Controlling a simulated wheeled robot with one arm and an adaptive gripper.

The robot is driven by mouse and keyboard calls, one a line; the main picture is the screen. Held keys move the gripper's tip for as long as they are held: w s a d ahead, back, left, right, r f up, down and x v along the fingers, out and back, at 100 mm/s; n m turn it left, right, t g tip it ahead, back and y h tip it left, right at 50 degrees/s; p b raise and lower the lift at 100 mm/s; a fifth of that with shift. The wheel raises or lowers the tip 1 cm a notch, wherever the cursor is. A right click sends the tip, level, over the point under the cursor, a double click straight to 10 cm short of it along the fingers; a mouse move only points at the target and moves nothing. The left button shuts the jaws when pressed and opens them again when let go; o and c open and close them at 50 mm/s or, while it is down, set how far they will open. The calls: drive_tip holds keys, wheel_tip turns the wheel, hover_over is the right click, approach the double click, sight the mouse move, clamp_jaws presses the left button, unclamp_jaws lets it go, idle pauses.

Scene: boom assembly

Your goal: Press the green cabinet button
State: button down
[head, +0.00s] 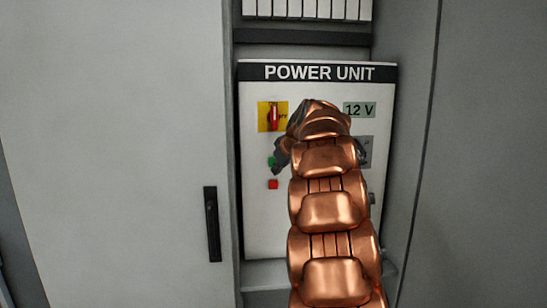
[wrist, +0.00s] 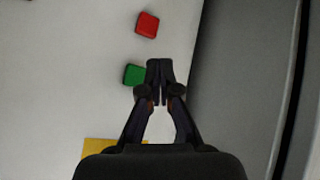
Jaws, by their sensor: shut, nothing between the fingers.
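The green button (head: 271,161) is on the white POWER UNIT panel (head: 262,220), just above the red button (head: 273,184). My gripper (head: 281,156) is at the panel's left half, right beside the green button and partly covering it in the head view. In the wrist view the green button (wrist: 133,75) shows immediately left of the shut, empty fingertips (wrist: 160,68), which overlap its right edge. I cannot tell whether the fingertips touch the button or panel. The red button (wrist: 148,24) is above them in that view.
A red rotary switch on a yellow plate (head: 264,117) sits above the green button. A 12 V label (head: 359,110) and a grey socket plate (head: 367,150) are on the right. Cabinet walls flank the panel, and a door with a black handle (head: 212,224) stands left.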

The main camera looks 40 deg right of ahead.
sight(273, 162)
drive_tip(key=shift+w+d+p, duration=0.4)
drive_tip(key=shift+w+d, duration=0.15)
drive_tip(key=shift+w, duration=0.2)
drive_tip(key=shift+w+d+p, duration=0.35)
drive_tip(key=shift+w+d, duration=0.2)
drive_tip(key=shift+w, duration=0.15)
drive_tip(key=shift+f, duration=0.1)
idle(0.4)
drive_tip(key=shift+w+d, duration=0.25)
drive_tip(key=shift+w, duration=0.1)
drive_tip(key=shift+w+d, duration=0.3)
drive_tip(key=shift+w, duration=0.1)
idle(0.9)
drive_tip(key=shift+s+a, duration=0.15)
drive_tip(key=shift+s+a+b, duration=0.4)
drive_tip(key=shift+s+b, duration=0.2)
drive_tip(key=shift+b, duration=0.15)
